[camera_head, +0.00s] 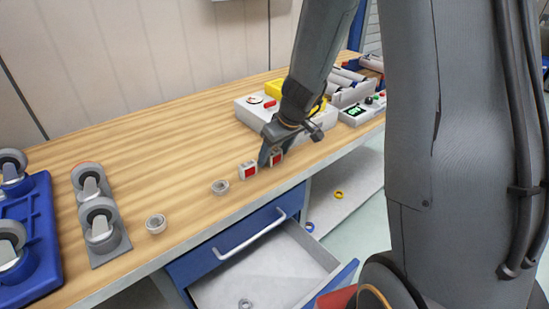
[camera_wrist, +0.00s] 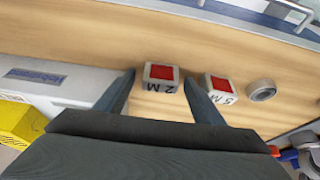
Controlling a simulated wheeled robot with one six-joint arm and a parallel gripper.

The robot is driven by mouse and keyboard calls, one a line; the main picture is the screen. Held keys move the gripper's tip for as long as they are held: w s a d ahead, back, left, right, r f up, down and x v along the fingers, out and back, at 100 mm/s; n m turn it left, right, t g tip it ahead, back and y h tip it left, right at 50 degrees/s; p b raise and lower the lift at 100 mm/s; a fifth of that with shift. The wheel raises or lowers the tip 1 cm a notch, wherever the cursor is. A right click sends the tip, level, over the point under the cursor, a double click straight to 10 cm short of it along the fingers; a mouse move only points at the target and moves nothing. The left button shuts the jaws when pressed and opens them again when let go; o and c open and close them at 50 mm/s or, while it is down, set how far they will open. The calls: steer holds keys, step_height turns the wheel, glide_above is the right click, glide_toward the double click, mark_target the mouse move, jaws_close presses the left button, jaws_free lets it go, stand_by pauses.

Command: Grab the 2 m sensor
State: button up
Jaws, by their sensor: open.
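The 2 M sensor (camera_wrist: 160,77) is a small white block with a red square and "2 M" lettering. In the wrist view it sits on the wooden bench between the tips of my open gripper (camera_wrist: 159,76), with a gap on each side. The 5 M sensor (camera_wrist: 219,88), a similar block, stands just right of the right finger. In the head view my gripper (camera_head: 271,157) points down at the 2 M sensor (camera_head: 277,158), which one finger partly hides. The 5 M sensor (camera_head: 248,170) stands in front and to the left.
A grey ring (camera_head: 220,187) lies beside the 5 M sensor, and another ring (camera_head: 156,223) lies farther left. Casters (camera_head: 97,213) stand at left. A white box (camera_head: 246,112) with a yellow part stands behind my gripper. An open drawer (camera_head: 262,270) juts out below the bench edge.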

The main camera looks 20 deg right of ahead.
steer(key=c, duration=1.1)
